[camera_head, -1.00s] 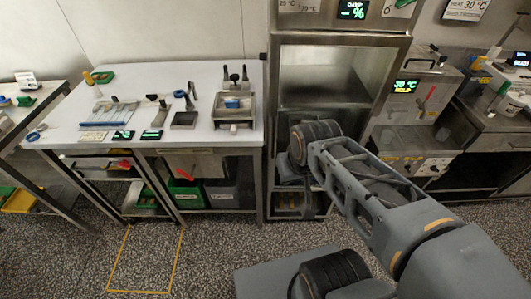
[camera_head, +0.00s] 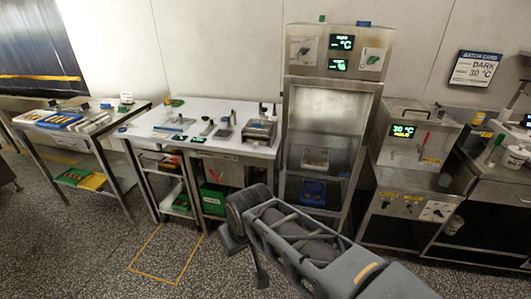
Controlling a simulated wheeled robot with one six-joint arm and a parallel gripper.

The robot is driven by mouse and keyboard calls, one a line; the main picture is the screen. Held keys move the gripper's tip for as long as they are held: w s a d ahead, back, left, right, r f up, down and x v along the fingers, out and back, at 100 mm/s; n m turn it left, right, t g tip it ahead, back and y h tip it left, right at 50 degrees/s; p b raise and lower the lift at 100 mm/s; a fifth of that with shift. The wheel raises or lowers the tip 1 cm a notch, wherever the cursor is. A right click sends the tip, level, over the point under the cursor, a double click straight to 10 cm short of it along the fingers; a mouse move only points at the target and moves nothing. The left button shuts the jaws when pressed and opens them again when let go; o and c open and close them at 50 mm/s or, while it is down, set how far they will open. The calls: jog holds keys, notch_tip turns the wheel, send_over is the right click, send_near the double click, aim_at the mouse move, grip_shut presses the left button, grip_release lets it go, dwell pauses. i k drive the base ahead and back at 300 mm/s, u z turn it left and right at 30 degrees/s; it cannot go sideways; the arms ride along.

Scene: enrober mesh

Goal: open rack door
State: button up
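The rack is a tall steel cabinet (camera_head: 334,65) at the centre of the head view, with a control panel and green displays on top. Its front shows a steel frame around a pale, cloudy upper area; I cannot tell whether this is a glass door or the interior. No door leaf stands swung out. Lower down, a light tray (camera_head: 315,159) and a blue container (camera_head: 313,191) show on shelves. My arm reaches in from the lower right. My gripper (camera_head: 246,255) is at the arm's end, low and left of the rack, apart from it.
A white-topped workbench (camera_head: 185,112) with tools stands left of the rack, above green bins. Another steel table (camera_head: 85,110) is farther left. A steel machine (camera_head: 415,145) with a display stands close right. Speckled floor is open in front, with a yellow outline (camera_head: 160,278).

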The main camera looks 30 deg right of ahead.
aim_at(377, 88)
jog(key=u, duration=0.1)
jog(key=i, duration=0.95)
jog(key=z, duration=0.8)
